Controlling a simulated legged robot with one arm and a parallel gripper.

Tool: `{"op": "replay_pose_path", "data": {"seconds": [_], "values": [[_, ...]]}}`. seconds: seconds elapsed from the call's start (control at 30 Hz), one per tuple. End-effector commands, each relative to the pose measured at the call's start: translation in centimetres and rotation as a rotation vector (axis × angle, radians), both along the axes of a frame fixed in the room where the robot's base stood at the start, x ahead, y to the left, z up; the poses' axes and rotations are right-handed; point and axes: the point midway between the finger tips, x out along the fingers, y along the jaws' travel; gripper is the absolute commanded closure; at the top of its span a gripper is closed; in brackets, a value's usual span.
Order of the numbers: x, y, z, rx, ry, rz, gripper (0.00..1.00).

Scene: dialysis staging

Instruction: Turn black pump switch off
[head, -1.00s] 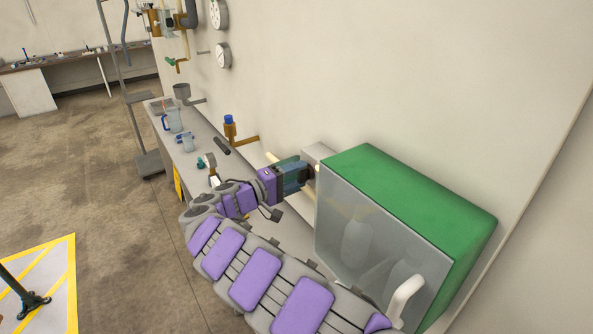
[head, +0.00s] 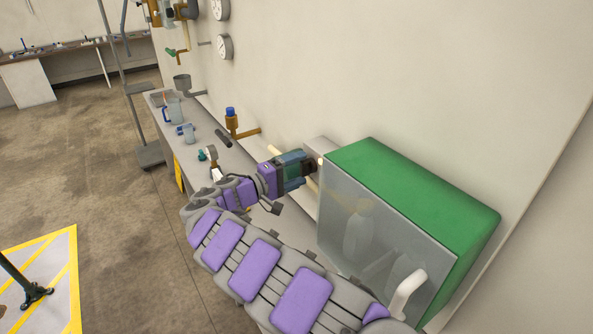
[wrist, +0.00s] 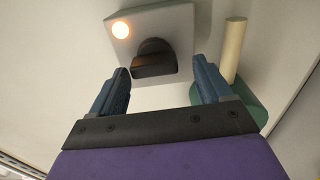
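The black pump switch (wrist: 153,60) is a dark knob on a light grey box (wrist: 178,22) in the wrist view. A round lamp (wrist: 121,30) glows warm white on the same box, beside the switch. My gripper (wrist: 167,82) is open, with one blue finger on each side of the switch's lower end. I cannot tell whether a finger touches it. In the head view my gripper (head: 312,164) is at the grey box (head: 322,147) on the wall, and it hides the switch there.
A green cabinet (head: 420,185) with a clear front and a white handle (head: 407,293) stands just right of my gripper. A bench (head: 232,157) with a jug (head: 175,108) and a brown valve (head: 232,122) runs along the wall. A cream pipe (wrist: 232,48) is right of the switch.

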Motion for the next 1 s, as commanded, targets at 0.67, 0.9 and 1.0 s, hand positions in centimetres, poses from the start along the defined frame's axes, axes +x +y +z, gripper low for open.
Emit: {"op": "replay_pose_path", "data": {"seconds": [0.67, 0.9, 1.0], "values": [[-3.8, 6.0, 0.1, 0.0, -0.004, 0.005, 0.21], [-6.8, 10.4, -0.1, 0.002, 0.001, 0.004, 0.21], [-8.0, 12.2, -0.1, 0.002, 0.0, 0.003, 0.21]]}}
